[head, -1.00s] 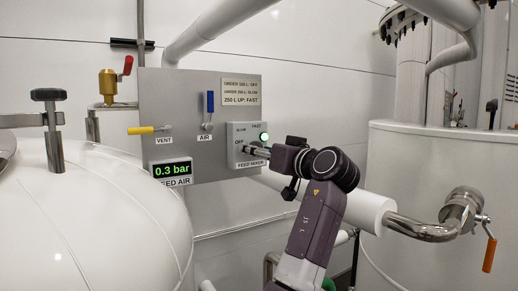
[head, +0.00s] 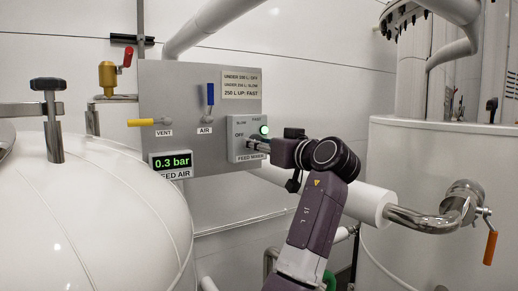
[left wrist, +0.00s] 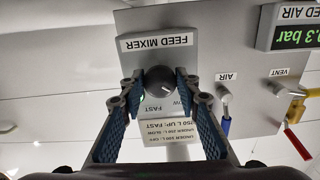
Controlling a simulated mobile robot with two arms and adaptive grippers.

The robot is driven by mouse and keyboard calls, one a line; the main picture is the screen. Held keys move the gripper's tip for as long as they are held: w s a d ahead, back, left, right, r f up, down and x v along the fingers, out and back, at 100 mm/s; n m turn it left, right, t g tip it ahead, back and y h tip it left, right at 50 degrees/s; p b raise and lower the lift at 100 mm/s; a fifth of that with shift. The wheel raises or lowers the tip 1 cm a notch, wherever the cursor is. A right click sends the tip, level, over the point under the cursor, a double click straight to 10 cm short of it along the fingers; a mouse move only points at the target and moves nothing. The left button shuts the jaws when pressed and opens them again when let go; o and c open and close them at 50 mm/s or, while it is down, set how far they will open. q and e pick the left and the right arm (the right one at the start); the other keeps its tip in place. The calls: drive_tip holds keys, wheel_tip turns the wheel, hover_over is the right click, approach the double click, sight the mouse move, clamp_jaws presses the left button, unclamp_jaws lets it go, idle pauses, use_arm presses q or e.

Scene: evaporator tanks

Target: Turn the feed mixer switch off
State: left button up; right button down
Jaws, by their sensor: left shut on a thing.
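The feed mixer switch is a dark round knob (left wrist: 160,80) on a small grey box (head: 237,150) at the lower right of the control panel. Its labels read OFF, SLOW and FAST, and a green lamp (head: 264,129) above it is lit. The left wrist view shows the panel upside down. My left gripper (left wrist: 160,88) is shut on the knob, with a blue-padded finger on each side. The knob's white mark appears to point toward the SLOW side. In the head view my gripper (head: 258,146) hides most of the knob. My right gripper is not in view.
On the same panel (head: 180,90) are a yellow vent lever (head: 143,122), a blue air lever (head: 210,95) and a 0.3 bar display (head: 171,164). A white tank (head: 110,210) stands at left. A white pipe (head: 365,202) runs behind my arm to a right tank (head: 430,160).

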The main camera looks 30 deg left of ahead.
use_arm(q)
drive_tip(key=shift+r+n+b, duration=0.1)
drive_tip(key=shift+n+b, duration=1.4)
drive_tip(key=shift+n, duration=2)
drive_tip(key=o, duration=1.1)
drive_tip(key=shift+o, duration=0.2)
drive_tip(key=v, duration=1.2)
drive_tip(key=shift+w+d, duration=0.1)
